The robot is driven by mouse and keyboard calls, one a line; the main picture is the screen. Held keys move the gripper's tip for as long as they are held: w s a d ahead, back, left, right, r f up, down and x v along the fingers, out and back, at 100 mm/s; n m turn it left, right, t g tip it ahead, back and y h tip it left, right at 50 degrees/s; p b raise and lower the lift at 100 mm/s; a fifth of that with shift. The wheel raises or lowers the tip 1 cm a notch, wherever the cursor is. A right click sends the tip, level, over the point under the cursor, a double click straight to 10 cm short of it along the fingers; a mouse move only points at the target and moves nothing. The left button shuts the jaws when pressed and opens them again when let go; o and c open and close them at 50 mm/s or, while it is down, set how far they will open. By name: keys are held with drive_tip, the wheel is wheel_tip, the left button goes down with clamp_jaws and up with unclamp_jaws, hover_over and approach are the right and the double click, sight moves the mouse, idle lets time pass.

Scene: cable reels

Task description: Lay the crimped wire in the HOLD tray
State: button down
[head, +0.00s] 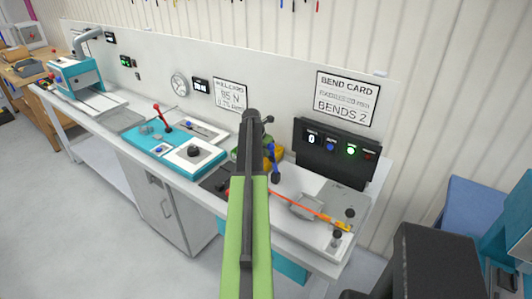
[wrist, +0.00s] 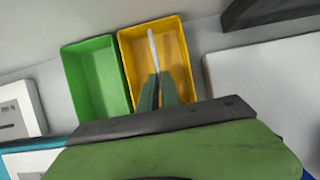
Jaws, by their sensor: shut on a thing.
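My gripper (wrist: 157,78) shows in the wrist view with its two green-grey fingers shut on the wire (wrist: 152,48). The wire appears as a thin, pale, straight piece reaching from the fingertips toward the far side. It lies over the yellow-orange tray (wrist: 126,62) in the picture; I cannot tell whether it touches the tray floor. A green tray (wrist: 69,72) stands to the left, beside the yellow one. No HOLD label can be read on either tray. In the head view my arm hides most of the trays, and the yellow tray (head: 279,152) shows only in part.
A red strand (head: 300,206) runs to an orange-tipped tool at the right end. A teal station (head: 165,143) with a red lever stands left of my arm.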

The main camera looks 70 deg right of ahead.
drive_tip(key=shift+f+b, duration=1)
drive_tip(key=shift+f, duration=0.1)
drive_tip(key=c, duration=1.5)
unclamp_jaws()
drive_tip(key=shift+r, duration=0.1)
drive_tip(key=s+d+r+p+v, duration=0.1)
drive_tip(key=d+p+v, duration=0.2)
drive_tip(key=p+v, duration=2.4)
drive_tip(key=shift+r, duration=0.45)
drive_tip(key=shift+d, duration=0.15)
